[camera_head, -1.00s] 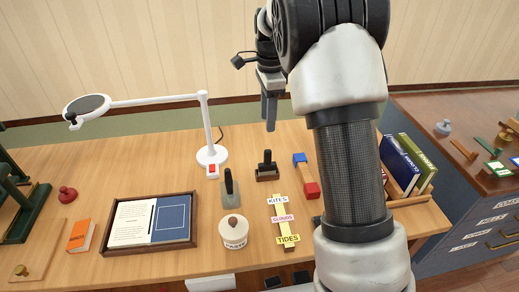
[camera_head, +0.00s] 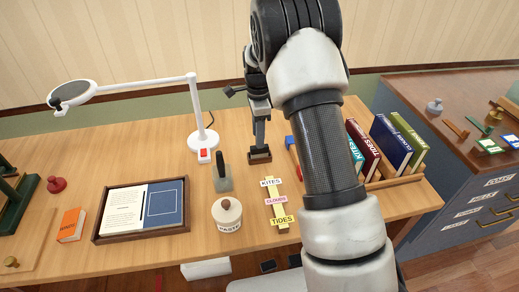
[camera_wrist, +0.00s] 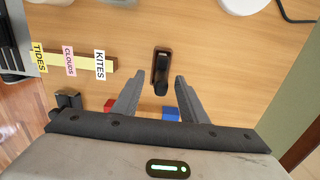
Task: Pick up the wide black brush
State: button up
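The wide black brush (camera_head: 260,157) stands upright on the wooden table, with a dark brown base; my gripper hides its handle in the head view. In the wrist view the brush (camera_wrist: 161,60) is seen from above, its black knob pointing toward the camera. My gripper (camera_wrist: 159,82) is open and empty. Its two fingertips lie left and right of the handle knob in the wrist view, and I see no contact. In the head view my gripper (camera_head: 259,130) points down, directly over the brush.
A grey block with a black handle (camera_head: 222,178) and a paste jar (camera_head: 229,213) stand left of the brush. A label strip (camera_head: 276,203) lies in front. A red-and-blue piece (camera_wrist: 171,114) lies close by. A white lamp (camera_head: 202,140) stands behind left; books (camera_head: 390,142) are at right.

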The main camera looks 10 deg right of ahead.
jog(key=f, duration=0.4)
jog(key=shift+w+d+f, duration=0.1)
jog(key=shift+d+f, duration=0.1)
jog(key=shift+f, duration=0.2)
grip_shut()
